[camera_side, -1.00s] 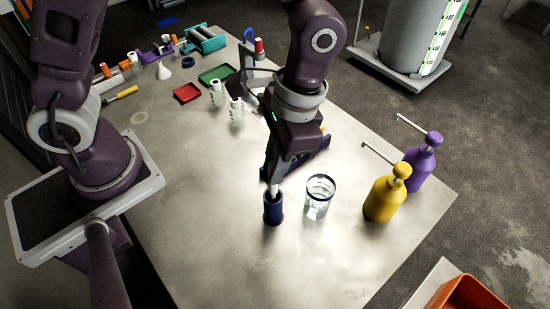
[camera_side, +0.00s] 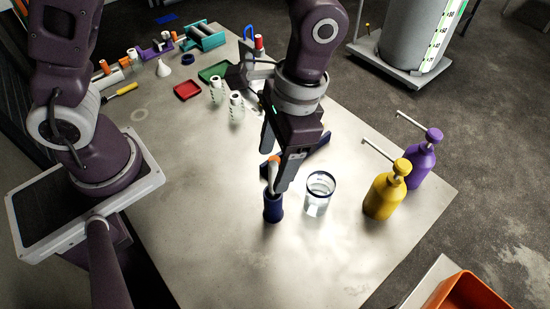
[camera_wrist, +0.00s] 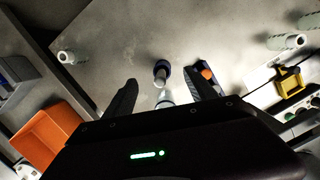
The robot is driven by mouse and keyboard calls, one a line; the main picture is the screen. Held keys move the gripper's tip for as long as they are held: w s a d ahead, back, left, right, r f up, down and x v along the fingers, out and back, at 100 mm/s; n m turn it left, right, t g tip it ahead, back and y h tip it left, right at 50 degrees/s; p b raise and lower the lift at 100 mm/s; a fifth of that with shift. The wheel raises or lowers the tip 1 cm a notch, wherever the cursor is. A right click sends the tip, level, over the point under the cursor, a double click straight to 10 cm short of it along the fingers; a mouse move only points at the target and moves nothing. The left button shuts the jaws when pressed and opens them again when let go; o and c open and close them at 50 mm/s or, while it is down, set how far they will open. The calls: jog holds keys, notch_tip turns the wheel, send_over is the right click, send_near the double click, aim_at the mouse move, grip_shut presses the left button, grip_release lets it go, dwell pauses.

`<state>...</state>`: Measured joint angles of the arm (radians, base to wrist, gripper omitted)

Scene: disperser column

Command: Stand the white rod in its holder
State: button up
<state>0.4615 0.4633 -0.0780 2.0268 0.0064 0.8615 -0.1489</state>
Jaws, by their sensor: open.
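The white rod (camera_side: 272,180) stands nearly upright in the dark blue holder (camera_side: 273,209) on the table in the side view. Its lower end is hidden inside the holder. My gripper (camera_side: 275,170) is above the holder with its fingers open, one on either side of the rod's upper part. In the wrist view my gripper's fingers (camera_wrist: 160,77) are spread apart. A pale round piece with a dark blue ring shows between them, but I cannot tell its parts clearly.
A clear glass (camera_side: 319,193) stands close to the right of the holder. A yellow pump bottle (camera_side: 384,198) and a purple one (camera_side: 419,164) stand further right. A dark blue bar (camera_side: 318,144) lies behind my gripper. White bottles (camera_side: 236,108) stand further back. The front table is clear.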

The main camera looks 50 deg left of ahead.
jog(key=shift+s+a+v, duration=0.1)
jog(key=shift+s+v, duration=0.1)
jog(key=shift+v, duration=0.85)
jog(key=shift+s+a+v, duration=0.1)
jog(key=shift+s+v, duration=0.1)
jog(key=shift+v, duration=0.85)
jog(key=shift+s+v, duration=0.2)
jog(key=shift+v, duration=0.85)
jog(key=shift+r, duration=0.15)
jog(key=s+a+r+n+t, duration=0.2)
jog(key=s+a+r+t, duration=0.2)
jog(key=a, duration=0.3)
jog(key=s+a+r+n+t, duration=0.2)
jog(key=s+a+r+t, duration=0.1)
jog(key=a, duration=0.4)
notch_tip(320, 180, up, 2)
jog(key=shift+s+a+r+t+h, duration=0.1)
jog(key=shift+s+a+t+h, duration=0.25)
jog(key=shift+s, duration=0.3)
